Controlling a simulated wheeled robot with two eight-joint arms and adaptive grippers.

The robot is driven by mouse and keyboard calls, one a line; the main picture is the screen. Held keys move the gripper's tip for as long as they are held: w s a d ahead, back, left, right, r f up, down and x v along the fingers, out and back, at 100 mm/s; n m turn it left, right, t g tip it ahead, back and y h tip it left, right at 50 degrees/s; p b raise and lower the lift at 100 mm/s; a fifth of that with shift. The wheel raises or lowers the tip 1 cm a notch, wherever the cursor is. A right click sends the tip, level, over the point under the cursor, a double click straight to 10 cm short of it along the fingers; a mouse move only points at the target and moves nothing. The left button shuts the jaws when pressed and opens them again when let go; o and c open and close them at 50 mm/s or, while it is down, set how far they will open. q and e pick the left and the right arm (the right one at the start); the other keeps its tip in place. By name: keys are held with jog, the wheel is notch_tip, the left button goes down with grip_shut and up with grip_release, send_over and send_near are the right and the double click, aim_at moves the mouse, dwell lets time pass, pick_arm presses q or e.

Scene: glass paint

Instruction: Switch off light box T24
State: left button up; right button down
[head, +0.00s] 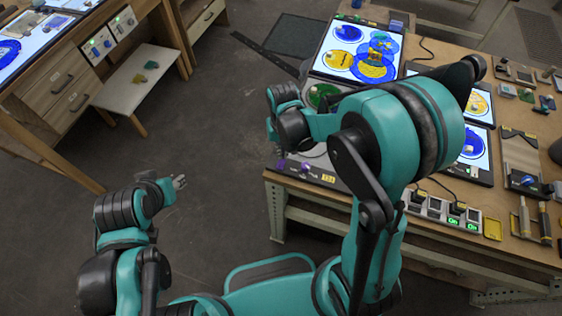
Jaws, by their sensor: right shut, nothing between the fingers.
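Beneath my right arm, at the left end of the workbench, a light box with a dark front edge (312,173) carries a purple knob (305,168) and a small yellow label whose text is too small to read for certain. Its panel looks grey and unlit, and my arm hides much of it. My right gripper (271,126) is shut and empty beside the left edge of this box; I cannot tell whether it touches anything. My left gripper (180,182) hangs over open floor, away from the bench; its fingers are too small to judge.
Lit light boxes with coloured glass stand at the back (318,62) and right of the workbench (410,243). A switch strip (462,214) with green "On" lights sits near the front edge. Tools lie at the right.

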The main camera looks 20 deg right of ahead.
jog(key=shift+f+b, duration=0.75)
jog(key=shift+f, duration=0.15)
jog(key=shift+r, duration=0.15)
jog(key=shift+r+p, duration=2.65)
jog(key=shift+r, duration=0.8)
